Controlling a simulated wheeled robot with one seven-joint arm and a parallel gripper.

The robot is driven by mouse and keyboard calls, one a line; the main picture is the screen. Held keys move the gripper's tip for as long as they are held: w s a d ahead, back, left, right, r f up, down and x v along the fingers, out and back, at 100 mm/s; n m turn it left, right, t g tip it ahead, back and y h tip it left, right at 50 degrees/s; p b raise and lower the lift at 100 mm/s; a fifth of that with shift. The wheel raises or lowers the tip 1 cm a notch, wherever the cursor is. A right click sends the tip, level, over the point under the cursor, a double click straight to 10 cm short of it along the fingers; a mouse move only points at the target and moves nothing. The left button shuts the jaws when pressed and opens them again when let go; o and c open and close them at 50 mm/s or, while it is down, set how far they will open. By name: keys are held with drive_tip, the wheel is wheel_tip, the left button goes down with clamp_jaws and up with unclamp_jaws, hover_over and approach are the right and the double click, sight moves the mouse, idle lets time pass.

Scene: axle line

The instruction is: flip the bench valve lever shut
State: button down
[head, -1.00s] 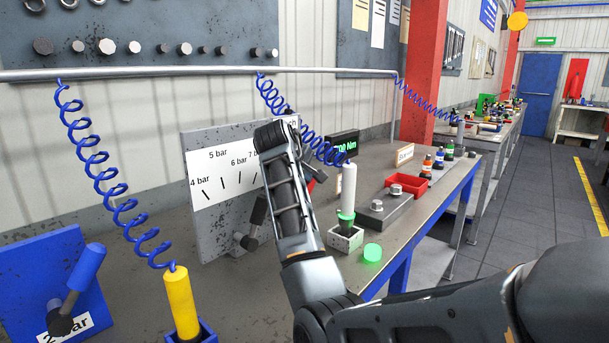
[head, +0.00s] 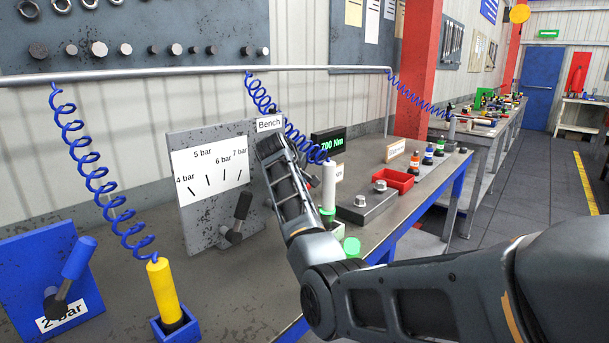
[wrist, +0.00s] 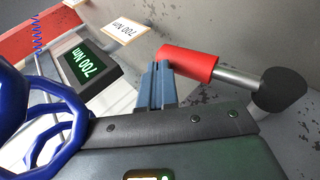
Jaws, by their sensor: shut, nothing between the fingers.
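The bench valve lever has a red handle (wrist: 190,64) on a bare metal rod, with a dark round pivot (wrist: 280,90) on a grey speckled panel. It shows in the wrist view; in the head view my arm hides it, below the "Bench" label (head: 269,123). My gripper (wrist: 154,68) is shut and empty. Its fingertips are right beside the free end of the red handle; I cannot tell whether they touch. In the head view the fingers are hidden behind my wrist.
The grey gauge panel (head: 186,145) carries a black lever (head: 242,207) left of my arm. A green "700 Nm" display (head: 330,143), a blue coiled hose (head: 262,95) and a white-handled tool (head: 329,185) are close by. A yellow-handled tool (head: 165,290) stands at front left.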

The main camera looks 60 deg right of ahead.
drive_tip(key=shift+s+d+f, duration=0.15)
drive_tip(key=shift+d+f, duration=0.3)
drive_tip(key=shift+f, duration=0.3)
drive_tip(key=shift+s+d+f, duration=0.1)
drive_tip(key=shift+d+f, duration=0.3)
drive_tip(key=shift+f, duration=0.3)
drive_tip(key=shift+r+p, duration=0.55)
drive_tip(key=shift+p, duration=0.1)
drive_tip(key=s+r, duration=0.3)
drive_tip(key=r, duration=0.9)
drive_tip(key=shift+s+a+r+p, duration=0.25)
drive_tip(key=shift+a+p, duration=0.1)
drive_tip(key=shift+a, duration=0.1)
